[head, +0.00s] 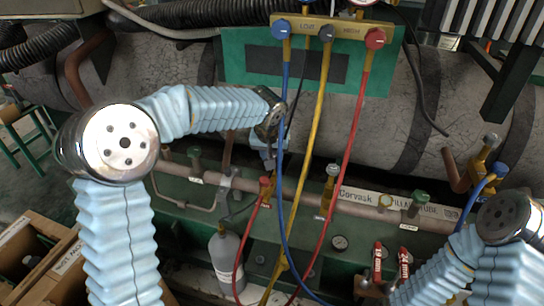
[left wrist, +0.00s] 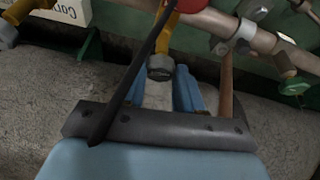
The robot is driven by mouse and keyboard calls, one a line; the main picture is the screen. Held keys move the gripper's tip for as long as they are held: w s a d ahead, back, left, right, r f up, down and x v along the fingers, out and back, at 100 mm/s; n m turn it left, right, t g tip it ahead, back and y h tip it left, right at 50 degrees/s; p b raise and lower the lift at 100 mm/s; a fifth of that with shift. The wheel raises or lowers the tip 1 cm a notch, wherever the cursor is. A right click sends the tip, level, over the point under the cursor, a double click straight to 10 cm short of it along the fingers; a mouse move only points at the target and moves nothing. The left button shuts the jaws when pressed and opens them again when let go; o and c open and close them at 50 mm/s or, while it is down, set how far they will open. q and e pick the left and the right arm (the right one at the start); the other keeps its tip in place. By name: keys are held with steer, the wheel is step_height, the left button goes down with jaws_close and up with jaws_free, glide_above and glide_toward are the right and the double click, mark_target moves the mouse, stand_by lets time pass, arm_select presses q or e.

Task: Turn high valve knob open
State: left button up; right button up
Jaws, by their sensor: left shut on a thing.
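My left gripper (head: 268,158) reaches down at the middle of the head view, below the gauge manifold. In the left wrist view its two blue fingers (left wrist: 162,80) stand on either side of the grey valve knob (left wrist: 159,67) and are shut on it. The knob sits on the end of a brass valve body (left wrist: 167,34), next to a red coupler (left wrist: 191,4). In the head view the red coupler (head: 265,181) shows just below the gripper, and the gripper hides the knob. My right arm is at the lower right; its gripper is out of view.
The manifold (head: 352,31) carries blue, grey and red knobs. Blue (head: 283,110), yellow (head: 318,115) and red hoses (head: 357,110) hang close right of my left gripper. A grey bottle (head: 226,258) stands below. A dark cable (left wrist: 130,88) crosses the left wrist view.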

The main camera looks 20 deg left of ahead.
arm_select(q)
steer(key=shift+d+f+n+y+b, duration=0.2)
steer(key=shift+n+y+b, duration=0.3)
steer(key=shift+n+b, duration=0.65)
steer(key=shift+d+r+n+y+b, duration=0.1)
steer(key=shift+n+y+b, duration=0.25)
steer(key=shift+n, duration=0.6)
steer(key=shift+w+n+g+y, duration=0.1)
steer(key=shift+n+g+y, duration=0.2)
steer(key=shift+n, duration=0.6)
steer(key=shift+d+r+n+y, duration=0.15)
steer(key=shift+n+y, duration=0.1)
steer(key=shift+n, duration=0.65)
steer(key=shift+w+n+g, duration=0.1)
steer(key=shift+n+g, duration=0.4)
steer(key=shift+n, duration=0.4)
steer(key=n+g+y+p, duration=0.1)
steer(key=n, duration=0.3)
steer(key=shift+w+p, duration=0.15)
steer(key=shift+p, duration=0.25)
steer(key=shift+g, duration=0.3)
steer(key=o, duration=1)
